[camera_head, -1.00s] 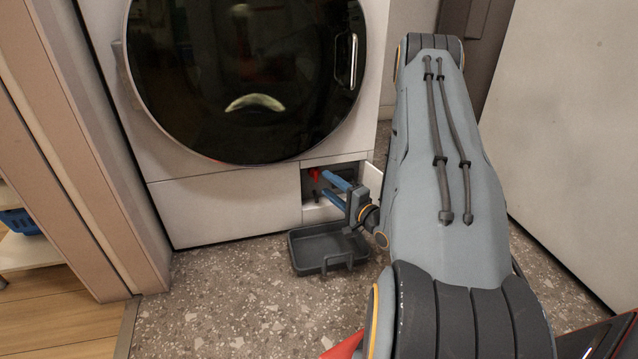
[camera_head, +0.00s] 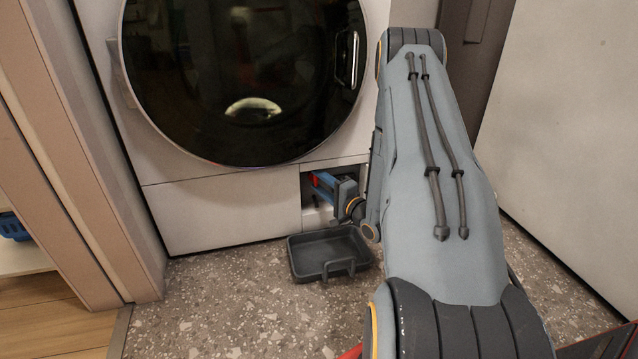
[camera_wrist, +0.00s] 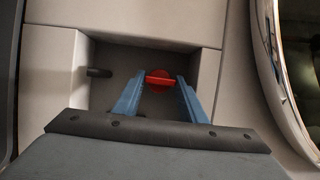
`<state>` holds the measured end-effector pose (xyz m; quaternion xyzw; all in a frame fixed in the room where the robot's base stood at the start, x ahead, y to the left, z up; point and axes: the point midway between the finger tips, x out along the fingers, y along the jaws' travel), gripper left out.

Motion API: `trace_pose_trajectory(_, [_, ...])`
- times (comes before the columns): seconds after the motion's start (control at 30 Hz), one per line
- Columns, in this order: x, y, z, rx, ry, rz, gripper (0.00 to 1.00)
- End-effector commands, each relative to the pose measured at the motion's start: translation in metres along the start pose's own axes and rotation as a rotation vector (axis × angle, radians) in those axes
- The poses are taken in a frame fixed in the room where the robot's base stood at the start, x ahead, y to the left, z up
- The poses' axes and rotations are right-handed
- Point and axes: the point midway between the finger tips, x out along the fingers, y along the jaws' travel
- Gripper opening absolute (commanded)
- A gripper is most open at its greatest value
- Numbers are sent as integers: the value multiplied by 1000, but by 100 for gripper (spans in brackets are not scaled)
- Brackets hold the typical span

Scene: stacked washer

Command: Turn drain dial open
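The red drain dial (camera_wrist: 158,80) is on the back wall of the small recess at the bottom of the washer. Its bar lies nearly level in the wrist view. A little red of it shows in the head view (camera_head: 313,178). My gripper (camera_wrist: 161,76) reaches into the recess, with one blue finger on each side of the dial. The fingers are apart, and I cannot tell whether they touch the dial. In the head view my gripper (camera_head: 320,181) partly hides the dial.
A dark peg (camera_wrist: 98,72) sticks out in the recess, left of the dial in the wrist view. A dark grey tray (camera_head: 330,268) stands on the speckled floor below the recess. The round washer door (camera_head: 240,80) is above. Walls stand on both sides.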

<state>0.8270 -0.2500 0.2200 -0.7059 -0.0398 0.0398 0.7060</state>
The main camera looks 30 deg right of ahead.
Motion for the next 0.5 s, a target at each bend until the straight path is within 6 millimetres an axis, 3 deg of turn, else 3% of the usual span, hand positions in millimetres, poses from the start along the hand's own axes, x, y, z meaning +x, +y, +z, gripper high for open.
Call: trace_pose_trajectory(0.5, [-2,-5,2,-137,-3,60,15])
